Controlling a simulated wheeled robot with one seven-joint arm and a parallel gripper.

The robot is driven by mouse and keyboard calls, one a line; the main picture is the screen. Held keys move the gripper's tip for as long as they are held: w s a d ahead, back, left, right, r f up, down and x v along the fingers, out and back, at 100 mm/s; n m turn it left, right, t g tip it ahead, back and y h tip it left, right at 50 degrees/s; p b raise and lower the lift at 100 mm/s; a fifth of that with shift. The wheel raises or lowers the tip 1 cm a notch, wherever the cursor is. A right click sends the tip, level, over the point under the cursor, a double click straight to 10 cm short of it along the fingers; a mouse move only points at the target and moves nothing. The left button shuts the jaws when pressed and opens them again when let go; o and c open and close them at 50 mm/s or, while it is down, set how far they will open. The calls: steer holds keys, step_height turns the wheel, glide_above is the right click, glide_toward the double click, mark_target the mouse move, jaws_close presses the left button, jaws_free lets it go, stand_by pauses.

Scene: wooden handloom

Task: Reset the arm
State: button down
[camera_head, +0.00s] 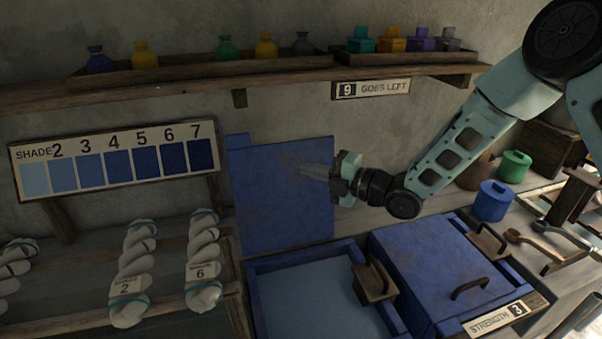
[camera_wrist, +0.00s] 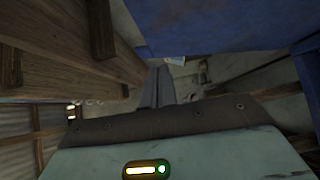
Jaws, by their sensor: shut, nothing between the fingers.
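My gripper (camera_head: 318,172) is at the end of my teal arm, which reaches in from the upper right in the head view. It points left and hangs in front of an upright blue panel (camera_head: 270,215), above an open blue vat (camera_head: 315,290). Its fingers are together with nothing between them. In the wrist view the closed fingers (camera_wrist: 158,88) show at the centre. I cannot tell whether the gripper touches the panel.
A shelf (camera_head: 180,75) with bottles and blocks runs above. A shade board (camera_head: 115,160) and twisted yarn skeins (camera_head: 135,260) are at left. A lidded blue vat (camera_head: 440,265), a blue pot (camera_head: 492,201) and a green pot (camera_head: 513,166) stand at right.

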steer(key=s+d+m+g+h, duration=0.3)
steer(key=s+m, duration=0.4)
steer(key=s, duration=0.5)
steer(key=s+d+r+m+g+h+b, duration=0.1)
steer(key=s+d+m+g+h, duration=0.1)
steer(key=s+d+m+h, duration=0.2)
steer(key=s+d+m+g+h, duration=0.3)
steer(key=s+m+h, duration=0.4)
steer(key=s, duration=1.3)
steer(key=d+m, duration=0.1)
steer(key=m, duration=0.3)
steer(key=shift+d+r+g+h, duration=0.3)
steer(key=shift+h, duration=0.1)
